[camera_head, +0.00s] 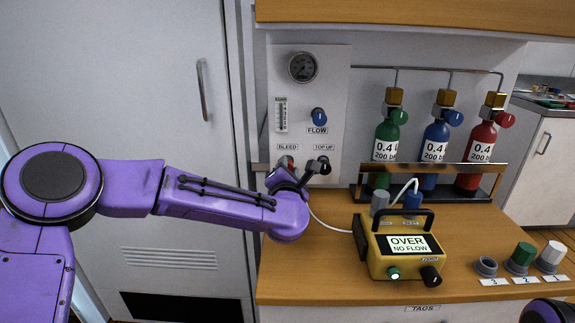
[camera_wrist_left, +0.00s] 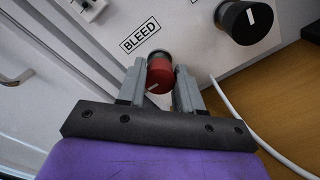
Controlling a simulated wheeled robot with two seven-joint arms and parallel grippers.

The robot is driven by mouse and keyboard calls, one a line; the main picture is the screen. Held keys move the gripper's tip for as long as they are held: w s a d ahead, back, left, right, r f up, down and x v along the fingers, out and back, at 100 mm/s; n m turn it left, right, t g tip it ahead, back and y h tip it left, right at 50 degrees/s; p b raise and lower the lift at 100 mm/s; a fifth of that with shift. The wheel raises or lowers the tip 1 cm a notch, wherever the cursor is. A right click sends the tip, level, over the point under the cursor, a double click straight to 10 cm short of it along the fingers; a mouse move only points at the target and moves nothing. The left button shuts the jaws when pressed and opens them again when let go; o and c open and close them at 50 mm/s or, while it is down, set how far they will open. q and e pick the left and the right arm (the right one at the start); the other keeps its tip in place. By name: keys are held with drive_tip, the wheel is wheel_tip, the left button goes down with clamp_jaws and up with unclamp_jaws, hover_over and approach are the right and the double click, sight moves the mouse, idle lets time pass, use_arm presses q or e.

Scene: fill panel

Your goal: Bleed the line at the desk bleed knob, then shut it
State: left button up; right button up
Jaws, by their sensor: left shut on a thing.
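The red bleed knob (camera_wrist_left: 160,72) is on the white panel (camera_head: 335,90) beside its BLEED label (camera_wrist_left: 140,37). My left gripper (camera_wrist_left: 160,85) is shut on the knob, one finger on each side. A short white mark shows on the knob's face, at its lower left in the wrist view. In the head view my left gripper (camera_head: 286,172) covers most of the knob. A round gauge (camera_head: 303,67), a flow tube (camera_head: 281,115) and a blue FLOW knob (camera_head: 319,115) are higher on the panel. My right gripper is not in view.
The black TOP UP knob (camera_wrist_left: 243,22) is close to the right of my left gripper. A yellow meter (camera_head: 408,254) reading "OVER NO FLOW" stands on the desk, joined by a white hose. Green, blue and red bottles (camera_head: 480,143) stand behind a wooden rail. Caps sit at front right.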

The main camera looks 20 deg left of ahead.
use_arm(q)
drive_tip(key=m+p, duration=0.2)
drive_tip(key=m, duration=0.2)
drive_tip(key=shift+r+m, duration=0.1)
drive_tip(key=shift+m, duration=0.2)
drive_tip(key=m+p, duration=0.3)
drive_tip(key=m, duration=0.1)
drive_tip(key=shift+m, duration=0.3)
drive_tip(key=m+p, duration=0.3)
drive_tip(key=m, duration=0.2)
drive_tip(key=shift+f, duration=0.2)
drive_tip(key=shift+f+m+p, duration=0.15)
drive_tip(key=shift+m+p, duration=0.8)
drive_tip(key=shift+m, duration=0.85)
drive_tip(key=o, duration=1)
drive_tip(key=shift+o, duration=0.2)
drive_tip(key=shift+s, duration=0.1)
